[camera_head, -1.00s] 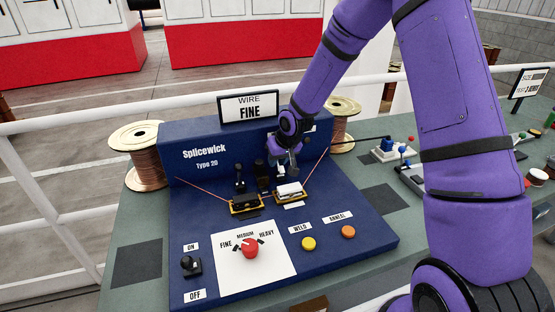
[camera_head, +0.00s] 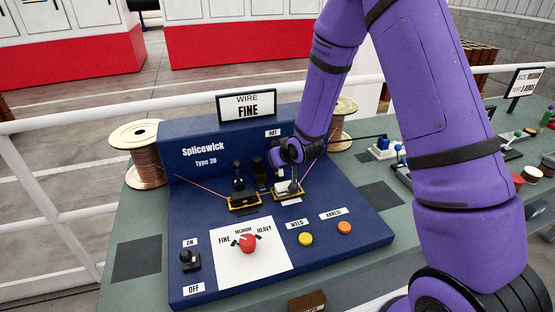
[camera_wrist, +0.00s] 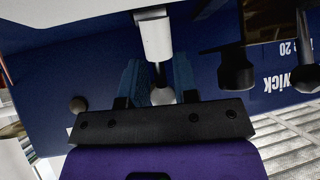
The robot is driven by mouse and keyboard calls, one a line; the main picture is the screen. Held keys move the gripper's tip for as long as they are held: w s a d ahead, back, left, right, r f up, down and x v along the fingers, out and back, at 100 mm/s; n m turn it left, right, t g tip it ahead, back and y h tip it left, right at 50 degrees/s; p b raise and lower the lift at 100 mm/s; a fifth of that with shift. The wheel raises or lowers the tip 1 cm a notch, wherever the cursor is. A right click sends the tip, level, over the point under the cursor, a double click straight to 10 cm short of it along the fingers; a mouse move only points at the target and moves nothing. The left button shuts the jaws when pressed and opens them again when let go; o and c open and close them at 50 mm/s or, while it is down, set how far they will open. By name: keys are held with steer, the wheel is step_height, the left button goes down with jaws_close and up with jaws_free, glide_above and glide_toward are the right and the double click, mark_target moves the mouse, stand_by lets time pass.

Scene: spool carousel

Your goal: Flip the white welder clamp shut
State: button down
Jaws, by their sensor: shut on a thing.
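The white welder clamp (camera_head: 284,187) sits on the right yellow-edged block of the blue Splicewick machine (camera_head: 200,215). My gripper (camera_head: 292,172) is at the clamp and covers part of it in the head view. In the wrist view the white clamp lever (camera_wrist: 155,38) runs down to a pale round knob (camera_wrist: 162,95). The blue fingers of my gripper (camera_wrist: 160,82) are on both sides of that knob, shut on it. The clamp's exact tilt is hard to tell in the head view.
A black clamp (camera_head: 239,186) stands on the left block; a dark upright part (camera_head: 260,172) is between the two. Copper spools flank the machine, left (camera_head: 144,158) and right (camera_head: 341,128). A red selector knob (camera_head: 247,243), yellow button (camera_head: 306,239) and orange button (camera_head: 344,228) are in front.

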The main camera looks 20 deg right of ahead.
steer(key=shift+s, duration=0.1)
stand_by(0.3)
steer(key=c, duration=0.9)
jaws_free()
steer(key=v, duration=1.1)
steer(key=shift+s+f, duration=0.1)
steer(key=shift+f, duration=0.1)
steer(key=shift+o, duration=0.2)
